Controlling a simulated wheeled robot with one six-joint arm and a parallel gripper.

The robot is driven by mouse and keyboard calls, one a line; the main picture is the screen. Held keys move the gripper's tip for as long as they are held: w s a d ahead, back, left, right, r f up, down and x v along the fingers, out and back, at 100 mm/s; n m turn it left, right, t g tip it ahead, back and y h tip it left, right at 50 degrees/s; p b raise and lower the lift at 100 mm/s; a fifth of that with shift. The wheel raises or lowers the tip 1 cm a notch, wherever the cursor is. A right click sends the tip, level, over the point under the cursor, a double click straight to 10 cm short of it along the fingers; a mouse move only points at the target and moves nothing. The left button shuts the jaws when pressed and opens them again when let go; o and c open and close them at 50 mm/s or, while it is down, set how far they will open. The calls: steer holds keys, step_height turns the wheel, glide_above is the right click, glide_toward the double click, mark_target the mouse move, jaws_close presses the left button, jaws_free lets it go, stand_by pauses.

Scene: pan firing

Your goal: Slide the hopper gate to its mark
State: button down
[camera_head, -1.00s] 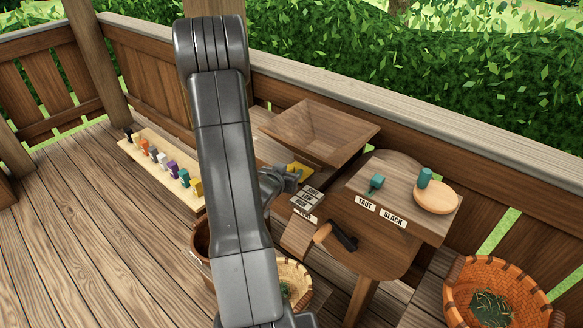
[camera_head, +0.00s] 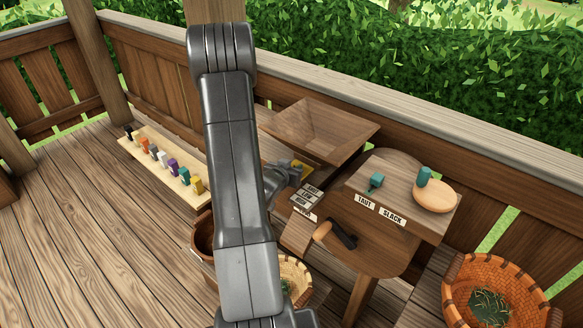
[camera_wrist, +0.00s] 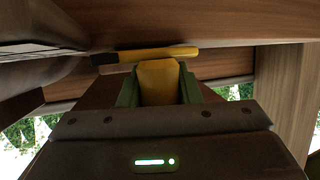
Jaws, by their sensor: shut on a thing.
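The yellow hopper gate (camera_head: 303,168) shows as a small patch at the front foot of the wooden hopper (camera_head: 322,129) in the head view. My gripper (camera_head: 295,174) is at it and covers part of it. In the wrist view, the green fingers of my gripper (camera_wrist: 158,88) are shut on the gate's yellow tab (camera_wrist: 158,78). A yellow strip of the gate (camera_wrist: 165,53) runs across just beyond the tab. Several small white mark labels (camera_head: 307,197) sit right beside the gate, toward the front. Their lettering is mostly too small to read. My arm hides the area left of the gate.
An orange basket (camera_head: 460,300) stands at lower right.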

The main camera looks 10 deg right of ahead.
steer(key=shift+w+d+b, duration=0.3)
steer(key=shift+d+b, duration=0.05)
steer(key=shift+b, duration=0.3)
steer(key=shift+r, duration=0.1)
steer(key=c, duration=1)
jaws_free()
steer(key=shift+d, duration=0.1)
steer(key=shift+c, duration=0.2)
steer(key=b+v, duration=0.1)
steer(key=v, duration=1.2)
steer(key=shift+s+a, duration=0.25)
steer(key=shift+a, duration=0.05)
steer(key=shift+w, duration=0.1)
